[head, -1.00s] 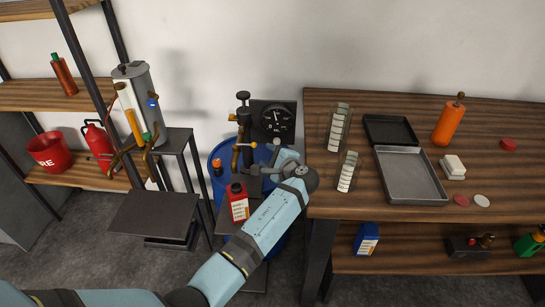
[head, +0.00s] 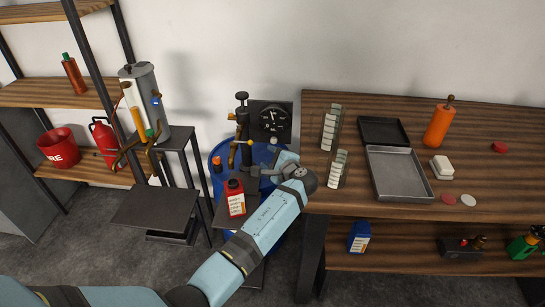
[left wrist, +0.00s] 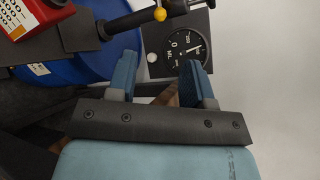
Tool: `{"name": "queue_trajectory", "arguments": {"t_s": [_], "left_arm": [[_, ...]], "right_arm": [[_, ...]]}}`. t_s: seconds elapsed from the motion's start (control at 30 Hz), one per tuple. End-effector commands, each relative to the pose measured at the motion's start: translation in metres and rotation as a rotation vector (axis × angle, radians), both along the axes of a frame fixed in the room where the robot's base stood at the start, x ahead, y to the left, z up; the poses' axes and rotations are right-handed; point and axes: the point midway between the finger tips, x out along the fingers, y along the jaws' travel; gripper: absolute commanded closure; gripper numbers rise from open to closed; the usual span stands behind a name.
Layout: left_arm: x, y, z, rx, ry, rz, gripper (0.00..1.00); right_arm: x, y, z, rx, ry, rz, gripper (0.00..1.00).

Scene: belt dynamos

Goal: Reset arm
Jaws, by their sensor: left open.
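My left arm reaches up from the bottom left in the head view. Its gripper (head: 268,170) is partly hidden behind my wrist, beside the black pump fitting (head: 243,125) on the blue drum (head: 217,150). In the left wrist view the two blue fingers (left wrist: 158,75) stand apart with nothing between them. The dial gauge (left wrist: 186,52) shows behind the fingers, and the blue drum (left wrist: 75,60) is at the left. My right gripper is in neither view.
A red bottle (head: 236,198) stands on a small stand by the drum. The wooden table (head: 420,225) at right holds an open metal case (head: 400,188), vial racks (head: 330,130) and an orange cylinder (head: 438,125). A grey cylinder (head: 148,95) stands at left.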

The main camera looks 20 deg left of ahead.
Motion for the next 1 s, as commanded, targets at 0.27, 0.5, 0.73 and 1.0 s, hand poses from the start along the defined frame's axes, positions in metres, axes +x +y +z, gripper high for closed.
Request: {"name": "queue_trajectory", "arguments": {"t_s": [0.27, 0.5, 0.73, 1.0], "left_arm": [[-0.008, 0.0, -0.01, -0.038, 0.0, -0.016, 0.53], [-0.088, -0.005, -0.086, -0.433, -0.038, -0.138, 0.53], [-0.208, -0.029, -0.124, -0.993, -0.149, -0.178, 0.53], [-0.339, -0.053, -0.09, -1.599, -0.322, -0.07, 0.53]], "right_arm": [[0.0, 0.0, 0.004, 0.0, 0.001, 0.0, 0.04], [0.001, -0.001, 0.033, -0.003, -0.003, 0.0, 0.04], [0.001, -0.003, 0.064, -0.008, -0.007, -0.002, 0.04], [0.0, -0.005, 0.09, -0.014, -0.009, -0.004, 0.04]]}}
